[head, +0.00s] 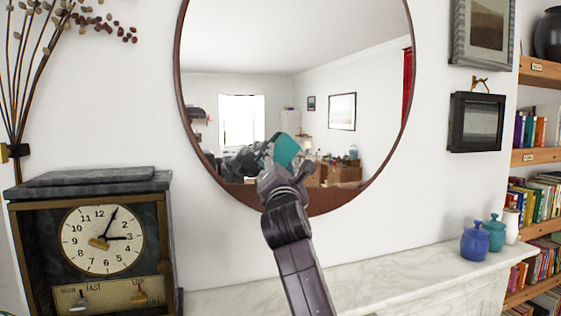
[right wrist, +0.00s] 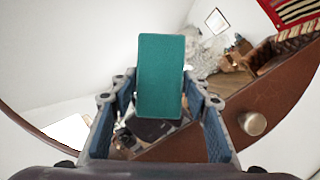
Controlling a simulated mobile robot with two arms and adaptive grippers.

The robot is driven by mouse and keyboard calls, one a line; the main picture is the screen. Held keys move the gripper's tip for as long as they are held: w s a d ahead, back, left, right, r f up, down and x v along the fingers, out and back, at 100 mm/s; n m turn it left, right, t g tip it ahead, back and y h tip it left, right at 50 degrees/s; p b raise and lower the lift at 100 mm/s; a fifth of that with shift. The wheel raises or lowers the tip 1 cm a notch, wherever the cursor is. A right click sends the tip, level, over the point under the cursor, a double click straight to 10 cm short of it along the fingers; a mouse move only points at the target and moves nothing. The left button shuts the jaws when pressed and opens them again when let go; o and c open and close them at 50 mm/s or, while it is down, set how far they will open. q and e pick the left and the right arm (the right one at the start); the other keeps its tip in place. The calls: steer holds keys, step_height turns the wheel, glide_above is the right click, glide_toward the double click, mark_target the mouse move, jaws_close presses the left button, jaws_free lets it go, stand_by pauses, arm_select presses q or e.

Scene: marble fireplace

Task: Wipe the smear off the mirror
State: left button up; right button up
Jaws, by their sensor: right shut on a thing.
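The round mirror (head: 300,75) with a thin brown frame hangs on the white wall and reflects the room. My right gripper (head: 280,167) is in front of the mirror's lower part. It is shut on a teal block, seemingly a sponge (head: 287,150). In the right wrist view the sponge (right wrist: 161,75) stands out between the two fingers, its flat face toward the camera. I cannot tell whether the sponge touches the glass. I cannot make out a smear for sure; the gripper hides part of the lower glass. My left gripper is not in view.
A clock (head: 103,240) stands at the left, with dried stems above it. The marble mantel (head: 400,270) is bare below the mirror. A blue jar (head: 474,242) and a teal jar (head: 493,232) stand at its right end. Small frames and a bookshelf (head: 535,157) are farther right.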

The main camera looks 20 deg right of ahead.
mark_target(294, 158)
steer(key=shift+w, duration=0.4)
steer(key=shift+d+f, duration=0.2)
steer(key=shift+d, duration=1.85)
steer(key=shift+w+d+f, duration=0.1)
steer(key=shift+d+f, duration=0.05)
steer(key=shift+d, duration=1.2)
steer(key=shift+w+d+f, duration=0.1)
steer(key=shift+d, duration=1.2)
steer(key=shift+d+f, duration=0.15)
steer(key=shift+d, duration=1)
steer(key=shift+s+a+r, duration=0.1)
steer(key=shift+a+r, duration=0.1)
steer(key=shift+a, duration=1.8)
steer(key=shift+a+r, duration=0.2)
steer(key=shift+a, duration=1.85)
steer(key=shift+s+a+r, duration=0.1)
steer(key=shift+a+r, duration=0.1)
steer(key=shift+a, duration=1.8)
steer(key=shift+d, duration=0.1)
steer(key=shift+s+d, duration=0.15)
steer(key=shift+s, duration=2.8)
